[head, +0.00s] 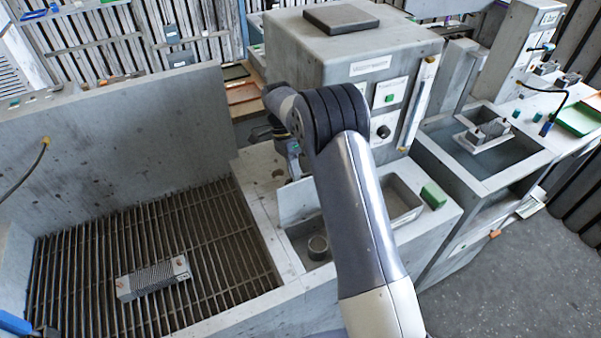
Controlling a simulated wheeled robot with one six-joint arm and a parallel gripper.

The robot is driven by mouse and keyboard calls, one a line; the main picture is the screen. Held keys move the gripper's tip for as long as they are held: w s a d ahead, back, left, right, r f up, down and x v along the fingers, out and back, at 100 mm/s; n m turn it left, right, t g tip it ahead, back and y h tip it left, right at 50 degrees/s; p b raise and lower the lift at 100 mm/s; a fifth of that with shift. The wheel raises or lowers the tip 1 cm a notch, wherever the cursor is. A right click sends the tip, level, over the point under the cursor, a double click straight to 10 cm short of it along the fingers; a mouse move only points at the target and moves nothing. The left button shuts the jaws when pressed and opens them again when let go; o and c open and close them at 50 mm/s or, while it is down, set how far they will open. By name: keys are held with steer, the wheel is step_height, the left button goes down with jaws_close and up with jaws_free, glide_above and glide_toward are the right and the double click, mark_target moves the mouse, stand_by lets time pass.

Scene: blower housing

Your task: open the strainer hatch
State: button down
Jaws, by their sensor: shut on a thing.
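The strainer hatch looks to be the pale grey plate (298,202) on the worktop between the grated basin and the big grey housing. It stands tilted up at the back of a shallow recess (300,240), where a short round metal cup (318,247) shows. My gripper (293,172) is at the upper edge of this plate and shut on it. Its fingertips are small and partly hidden by my arm, so the exact grip point is not clear.
A ribbed metal block (153,278) lies on the grate (90,240) at left. The grey housing (340,60) rises close behind my arm. A rectangular tray (403,203) and a green block (433,195) are just right of my arm. Another basin (490,150) lies further right.

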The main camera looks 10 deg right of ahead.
steer(key=shift+w+a+f+g+h, duration=0.3)
steer(key=shift+w+f+g, duration=0.4)
steer(key=shift+f, duration=0.15)
steer(key=c, duration=1.7)
jaws_free()
steer(key=shift+w, duration=0.15)
steer(key=shift+o, duration=1.1)
steer(key=shift+r, duration=0.2)
steer(key=shift+r, duration=0.15)
